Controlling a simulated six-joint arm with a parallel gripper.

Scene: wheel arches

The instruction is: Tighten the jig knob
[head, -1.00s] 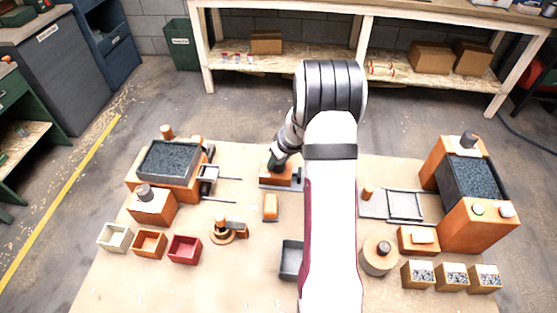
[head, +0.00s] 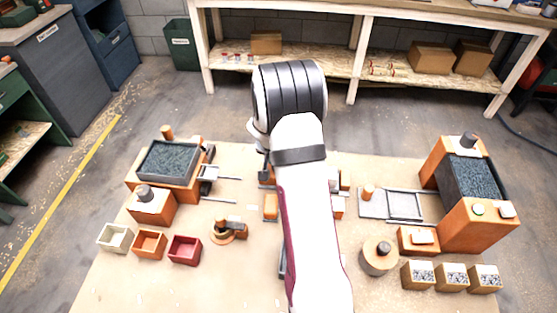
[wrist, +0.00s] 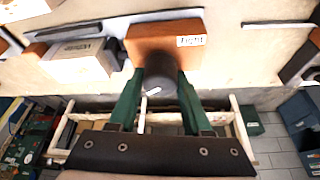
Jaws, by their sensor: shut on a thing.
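The dark round jig knob (wrist: 160,86) has a white mark on its face and sits on an orange block (wrist: 165,40) with a small white label in the wrist view. My gripper (wrist: 160,92) has its green fingers shut on the knob, one on each side. In the head view my arm hides the knob and most of the block. Only a dark part of my gripper shows at the left edge of the arm.
A pale block (wrist: 82,62) in a dark holder stands beside the knob block. An orange-topped piece (head: 270,206) lies near it. Three small open bins (head: 184,249) stand at the left front. A hopper station (head: 473,180) stands at the right.

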